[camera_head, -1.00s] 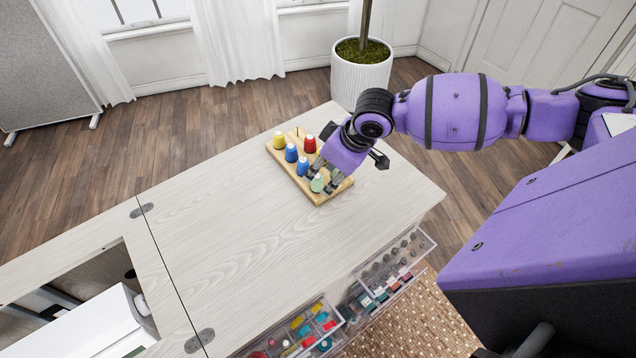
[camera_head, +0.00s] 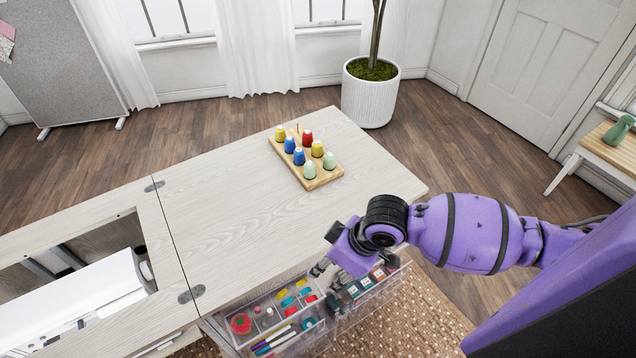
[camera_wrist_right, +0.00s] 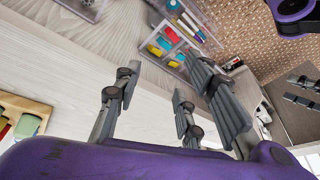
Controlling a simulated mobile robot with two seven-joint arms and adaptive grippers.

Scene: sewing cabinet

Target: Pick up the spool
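Several spools stand on a wooden board (camera_head: 325,181) on the cabinet top in the head view. They include a red spool (camera_head: 307,137), a front light-green spool (camera_head: 309,170), and yellow and blue ones. More coloured thread pieces (camera_head: 302,292) lie in an open drawer. Which spool is meant, I cannot tell. My right gripper (camera_head: 332,277) is at the cabinet's front edge, over the open drawers and away from the board. In the wrist view its fingers (camera_wrist_right: 165,82) are spread, with nothing seen between them. Grey finger-like parts (camera_wrist_right: 302,90) at the wrist view's right edge seem to be my left gripper.
Two clear drawers stand open at the front. The left one holds a red pincushion (camera_head: 240,323) and pens (camera_head: 272,342). The cabinet top (camera_head: 225,215) is mostly bare. A white machine (camera_head: 85,305) sits in the opening at left. A potted plant (camera_head: 369,100) stands behind.

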